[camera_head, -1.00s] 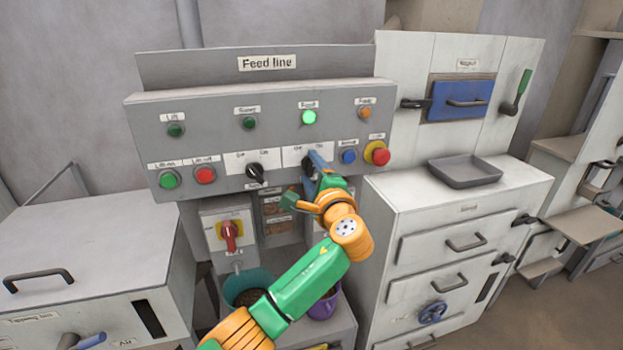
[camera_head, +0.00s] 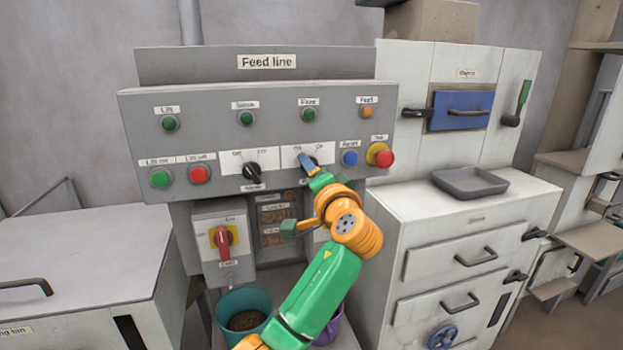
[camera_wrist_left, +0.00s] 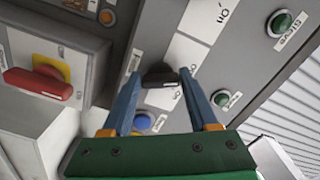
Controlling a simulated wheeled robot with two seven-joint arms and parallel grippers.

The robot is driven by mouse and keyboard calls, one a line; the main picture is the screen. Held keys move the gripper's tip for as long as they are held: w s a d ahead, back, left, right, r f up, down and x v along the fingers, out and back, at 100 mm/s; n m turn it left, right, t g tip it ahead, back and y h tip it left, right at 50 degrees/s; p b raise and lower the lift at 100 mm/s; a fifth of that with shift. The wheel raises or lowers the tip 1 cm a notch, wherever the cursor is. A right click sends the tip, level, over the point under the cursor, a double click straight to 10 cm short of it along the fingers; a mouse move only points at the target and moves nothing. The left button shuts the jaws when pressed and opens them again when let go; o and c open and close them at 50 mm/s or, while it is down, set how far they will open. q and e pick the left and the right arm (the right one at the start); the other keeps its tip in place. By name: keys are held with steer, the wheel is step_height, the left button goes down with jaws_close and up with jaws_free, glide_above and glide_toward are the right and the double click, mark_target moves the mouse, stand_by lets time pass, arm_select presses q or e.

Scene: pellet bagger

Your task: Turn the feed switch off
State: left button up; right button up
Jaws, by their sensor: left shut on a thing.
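The feed switch, a dark rotary knob, sits on a white plate (camera_head: 293,155) in the lower row of the Feed line panel (camera_head: 210,125). My left gripper (camera_head: 306,160) is at this knob, and its blue fingers hide most of it in the head view. In the left wrist view my left gripper (camera_wrist_left: 158,76) has one finger on each side of the dark knob (camera_wrist_left: 160,79) and is shut on it. The knob's exact angle is hard to read. The feed lamp (camera_head: 309,115) above is dark green and unlit. My right gripper is not in view.
A similar black knob (camera_head: 251,170) is to the left. A blue button (camera_head: 349,158) and a red stop button (camera_head: 384,158) are close on the right. Below are a red-handled switch (camera_head: 222,240) and a teal bucket (camera_head: 243,309).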

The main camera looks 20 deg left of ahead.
arm_select(q)
steer(key=shift+n, duration=0.3)
steer(key=o, duration=1.4)
steer(key=b+v, duration=0.3)
steer(key=v, duration=0.4)
steer(key=shift+f, duration=0.1)
